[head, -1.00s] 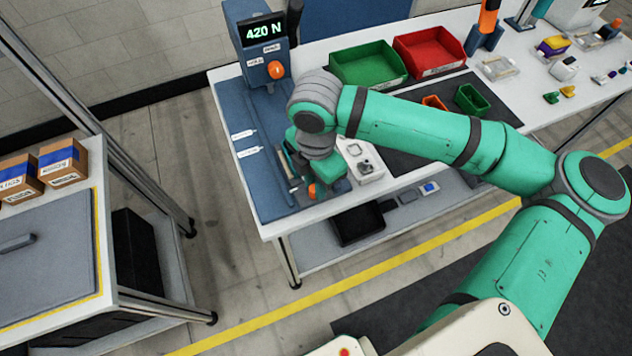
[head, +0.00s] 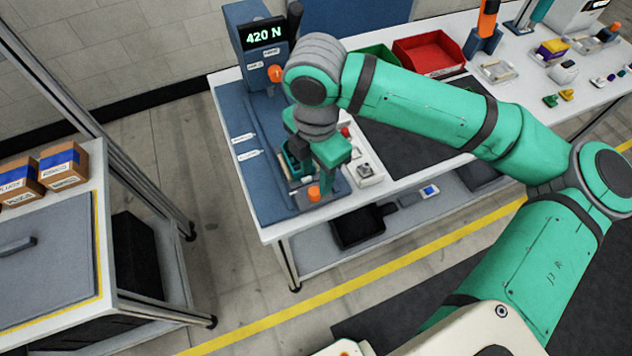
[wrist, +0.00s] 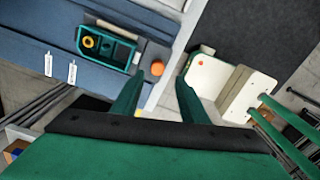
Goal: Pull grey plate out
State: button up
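A green fixture with an orange knob (head: 314,193) sits on the blue mat at the table's near left end. In the wrist view the fixture (wrist: 108,47) is a green box with a yellow ring inside, and the orange knob is beside it. A grey plate (wrist: 153,56) shows partly between the box and the table edge, mostly covered. My gripper (wrist: 160,82) is open, its two green fingers apart with nothing between them. In the head view my gripper (head: 322,158) hangs over the near side of the fixture and hides part of it. I see no contact with the plate.
A blue press with a 420 N display (head: 264,36) stands behind on the blue mat (head: 240,135). Green and red bins (head: 430,52) stand farther back. The floor before the table is clear.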

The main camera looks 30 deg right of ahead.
jog(key=shift+r, duration=2.15)
jog(key=shift+a, duration=0.1)
